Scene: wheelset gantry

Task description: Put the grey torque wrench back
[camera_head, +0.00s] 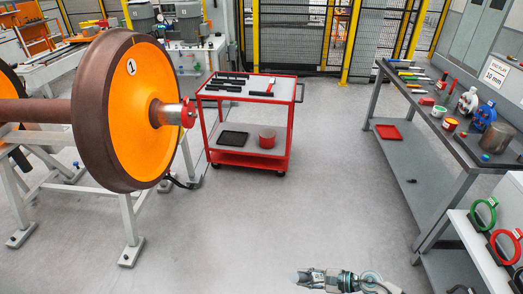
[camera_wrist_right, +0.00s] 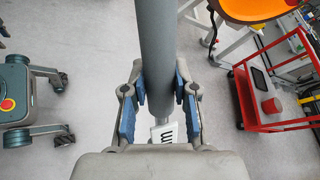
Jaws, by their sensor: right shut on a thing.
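In the right wrist view a thick grey bar, which looks like the grey torque wrench (camera_wrist_right: 157,45), runs from the top edge down between the blue-padded fingers of my right gripper (camera_wrist_right: 158,92). The fingers are shut on it. A white tag with black lettering (camera_wrist_right: 168,133) shows just below the fingers, partly hidden. The wrench's far end is out of the frame. In the head view the end of my right arm (camera_head: 325,278) shows at the bottom edge, over open floor; the wrench is hard to make out there. My left gripper is not in view.
A red cart (camera_head: 252,158) with black tools on top stands in the middle. The orange wheelset (camera_head: 140,110) on its stand is at left. A long workbench (camera_head: 425,115) with tools and containers runs along the right, near green and red rings (camera_head: 483,212). The floor between is clear.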

